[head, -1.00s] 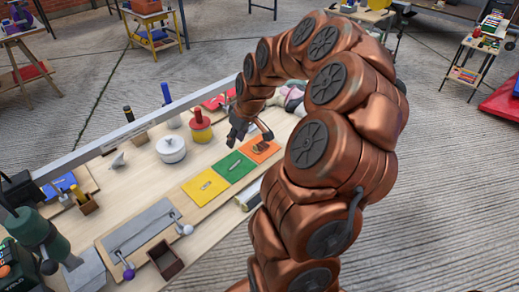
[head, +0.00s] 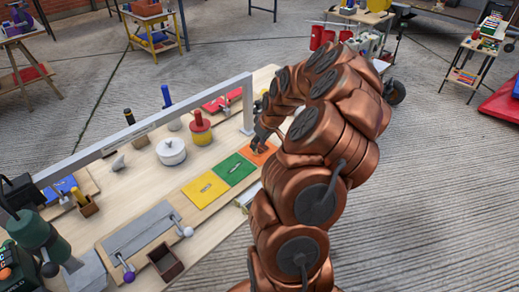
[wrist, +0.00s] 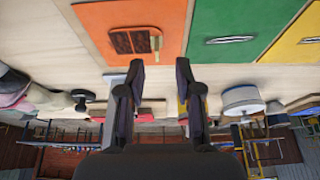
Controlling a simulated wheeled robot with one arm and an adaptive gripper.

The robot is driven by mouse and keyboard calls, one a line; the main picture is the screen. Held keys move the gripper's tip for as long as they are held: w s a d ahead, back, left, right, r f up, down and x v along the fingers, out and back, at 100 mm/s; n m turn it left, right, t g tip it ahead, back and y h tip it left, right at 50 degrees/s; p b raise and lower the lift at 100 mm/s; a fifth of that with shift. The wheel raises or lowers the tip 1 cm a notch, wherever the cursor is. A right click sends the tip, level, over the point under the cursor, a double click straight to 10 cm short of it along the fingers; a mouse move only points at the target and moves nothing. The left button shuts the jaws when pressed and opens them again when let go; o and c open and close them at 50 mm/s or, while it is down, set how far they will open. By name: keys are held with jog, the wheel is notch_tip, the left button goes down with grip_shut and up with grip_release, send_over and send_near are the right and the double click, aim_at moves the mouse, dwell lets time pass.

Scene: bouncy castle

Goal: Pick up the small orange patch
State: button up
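An orange square panel (head: 258,152) lies flat at the right end of a row with a green and a yellow panel; it also shows at the top of the wrist view (wrist: 95,25). I cannot tell if this piece or the panel is the patch. My gripper (wrist: 160,68) is open and empty in the wrist view, its fingertips apart and just short of the small piece in the picture. In the head view my gripper (head: 262,140) is beside the orange panel, partly hidden by my arm.
The green panel (head: 235,169) and yellow panel (head: 205,189) lie to the left. A white pot (head: 171,152) and a red-and-yellow object (head: 200,130) stand behind them. A grey raised bar (head: 130,132) runs along the table, with an upright near my gripper.

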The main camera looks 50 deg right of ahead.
aim_at(260, 147)
jog(key=shift+w+d+f+p, duration=0.1)
jog(key=shift+w+f+p, duration=0.3)
jog(key=shift+f, duration=0.2)
jog(key=shift+p+x, duration=0.3)
jog(key=shift+x, duration=1.15)
jog(key=shift+d, duration=0.1)
jog(key=shift+c, duration=0.4)
grip_shut()
